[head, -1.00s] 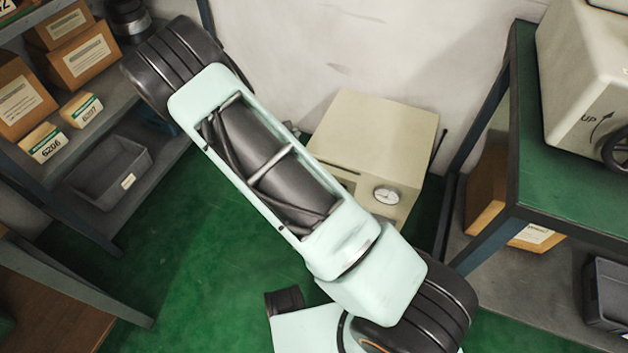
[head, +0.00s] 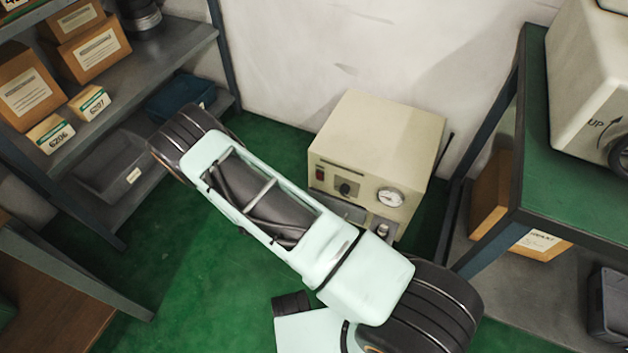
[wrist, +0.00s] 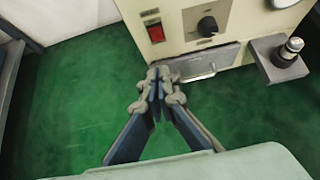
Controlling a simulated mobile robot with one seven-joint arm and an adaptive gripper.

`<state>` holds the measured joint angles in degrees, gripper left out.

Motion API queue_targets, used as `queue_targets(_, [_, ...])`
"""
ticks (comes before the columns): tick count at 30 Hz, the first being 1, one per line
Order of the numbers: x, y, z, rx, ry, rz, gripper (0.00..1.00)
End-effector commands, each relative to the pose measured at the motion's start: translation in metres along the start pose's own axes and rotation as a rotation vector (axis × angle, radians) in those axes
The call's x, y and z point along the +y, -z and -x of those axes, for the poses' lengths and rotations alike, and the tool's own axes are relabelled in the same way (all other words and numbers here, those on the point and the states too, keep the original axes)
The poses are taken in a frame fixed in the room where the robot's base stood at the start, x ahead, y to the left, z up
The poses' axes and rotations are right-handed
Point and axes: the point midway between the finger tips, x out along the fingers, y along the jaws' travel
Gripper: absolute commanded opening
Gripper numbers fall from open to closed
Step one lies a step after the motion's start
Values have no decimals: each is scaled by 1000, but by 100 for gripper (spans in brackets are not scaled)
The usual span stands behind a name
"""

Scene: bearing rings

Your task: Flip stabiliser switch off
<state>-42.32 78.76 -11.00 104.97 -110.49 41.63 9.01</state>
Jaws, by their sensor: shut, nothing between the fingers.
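The stabiliser is a cream box (head: 375,140) on the green floor against the wall. Its front carries a red rocker switch (head: 320,174), a black knob (head: 345,189) and a round dial (head: 390,197). In the wrist view the red switch (wrist: 156,33) is at the top, left of the knob (wrist: 207,26); its rocker position is too small to tell. My gripper (wrist: 157,72) is shut and empty, its tips below the switch in the picture, by the left end of a grey plate (wrist: 208,63). In the head view my gripper is hidden behind my arm.
A shelf with boxes (head: 24,88) and a grey bin (head: 122,165) stands left. A green-topped bench (head: 575,190) stands right, a carton (head: 535,243) beneath it. A post-like fitting (wrist: 288,52) sticks out at the stabiliser's lower right. Green floor is clear left of the stabiliser.

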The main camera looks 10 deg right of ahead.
Motion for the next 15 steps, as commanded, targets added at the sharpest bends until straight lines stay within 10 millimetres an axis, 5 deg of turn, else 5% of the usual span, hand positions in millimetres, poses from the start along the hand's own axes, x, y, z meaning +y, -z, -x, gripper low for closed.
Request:
queue_targets(5, [-1, 1, -15, -1, 2, -1, 0])
queue_targets(15, [-1, 3, -86, -2, 2, -2, 0])
